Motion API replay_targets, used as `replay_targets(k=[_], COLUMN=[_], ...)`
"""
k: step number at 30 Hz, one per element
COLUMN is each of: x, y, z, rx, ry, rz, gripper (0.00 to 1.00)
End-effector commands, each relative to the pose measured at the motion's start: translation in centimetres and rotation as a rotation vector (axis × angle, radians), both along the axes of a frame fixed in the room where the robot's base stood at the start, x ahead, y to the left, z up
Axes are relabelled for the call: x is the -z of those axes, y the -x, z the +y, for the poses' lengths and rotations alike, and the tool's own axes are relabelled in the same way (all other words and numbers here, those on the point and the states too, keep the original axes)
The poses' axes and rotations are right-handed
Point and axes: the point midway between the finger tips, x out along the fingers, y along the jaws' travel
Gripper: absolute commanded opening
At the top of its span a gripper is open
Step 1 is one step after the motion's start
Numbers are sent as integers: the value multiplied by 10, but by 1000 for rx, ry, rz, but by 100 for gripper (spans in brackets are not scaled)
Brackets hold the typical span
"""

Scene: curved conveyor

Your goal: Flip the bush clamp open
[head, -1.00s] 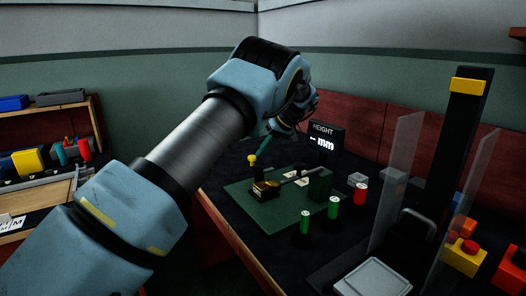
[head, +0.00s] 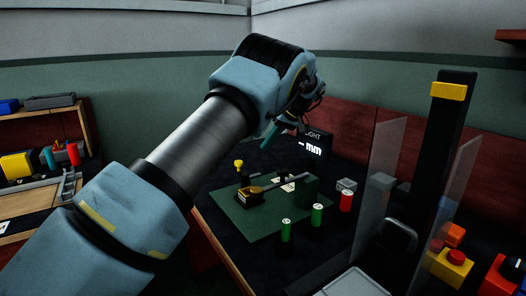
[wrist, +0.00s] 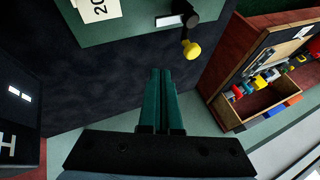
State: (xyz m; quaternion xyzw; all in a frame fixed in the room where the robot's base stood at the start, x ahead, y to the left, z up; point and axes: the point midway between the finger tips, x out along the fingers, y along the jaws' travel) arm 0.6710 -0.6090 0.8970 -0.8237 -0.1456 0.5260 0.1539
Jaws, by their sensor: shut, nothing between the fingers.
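The bush clamp appears to be the black fitting with a yellow knob (head: 239,163) at the back left of a green plate (head: 265,225). In the wrist view the yellow knob (wrist: 192,50) ends a short black arm at the plate's edge. A brass-coloured part (head: 252,192) with a long bar sits on the plate in front of it. My gripper (head: 268,138) shows teal fingers behind and to the right of the knob in the head view. In the wrist view my gripper (wrist: 166,72) is shut and empty, its tips apart from the knob.
A height display (head: 314,145) stands behind the plate, partly covered by my arm. Green cylinders (head: 286,230) and a red-topped one (head: 346,201) stand right of the plate. A tall black stand (head: 450,130) with clear panels is further right. A shelf (head: 60,130) is at left.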

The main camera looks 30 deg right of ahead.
Motion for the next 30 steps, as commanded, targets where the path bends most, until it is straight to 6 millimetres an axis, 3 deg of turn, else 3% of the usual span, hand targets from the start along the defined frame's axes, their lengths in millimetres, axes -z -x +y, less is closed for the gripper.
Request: replay_targets(k=[10, 30], x=[-40, -45], y=[18, 19], z=[-22, -22], rx=[1, 0], ry=[1, 1], rz=[-1, 2], gripper=[0, 0])
